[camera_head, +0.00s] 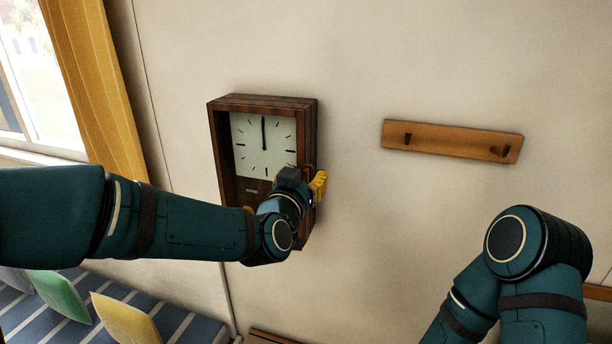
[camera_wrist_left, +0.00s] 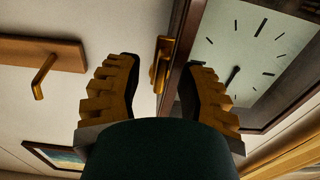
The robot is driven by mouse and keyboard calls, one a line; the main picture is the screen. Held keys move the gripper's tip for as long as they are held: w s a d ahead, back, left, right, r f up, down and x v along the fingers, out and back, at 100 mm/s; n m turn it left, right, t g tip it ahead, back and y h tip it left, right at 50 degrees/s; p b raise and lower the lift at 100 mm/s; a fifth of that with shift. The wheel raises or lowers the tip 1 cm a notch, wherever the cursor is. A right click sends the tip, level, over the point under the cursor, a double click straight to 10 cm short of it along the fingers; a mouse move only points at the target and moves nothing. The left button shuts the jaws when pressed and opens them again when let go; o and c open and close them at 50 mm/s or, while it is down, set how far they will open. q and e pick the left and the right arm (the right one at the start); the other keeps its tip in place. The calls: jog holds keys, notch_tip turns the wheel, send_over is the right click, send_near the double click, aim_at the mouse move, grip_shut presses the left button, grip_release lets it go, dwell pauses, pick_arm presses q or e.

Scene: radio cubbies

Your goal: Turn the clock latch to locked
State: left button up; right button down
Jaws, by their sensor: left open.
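The wall clock (camera_head: 238,180) is a dark wooden case with a pale dial, upright on the wall. Its lower part is partly hidden behind my left arm. The clock latch (camera_wrist_left: 162,62) is a small brass piece at the case's edge in the left wrist view; I cannot tell its exact turn position. In the head view my gripper mostly hides it. My left gripper (camera_head: 314,187) is at the right side of the clock. In the wrist view its yellow ridged fingers (camera_wrist_left: 158,88) are apart, with the latch showing beyond the gap between them. My right gripper is out of view.
A wooden peg rail (camera_head: 452,142) with two pegs is on the wall to the right. Curtain (camera_head: 92,85) and window are at the left. A striped bench (camera_head: 185,325) with cushions is below. The wall between clock and rail is clear.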

pick_arm(q)
jog(key=shift+w+d, duration=0.1)
jog(key=shift+w, duration=0.3)
jog(key=shift+o, duration=0.3)
grip_shut()
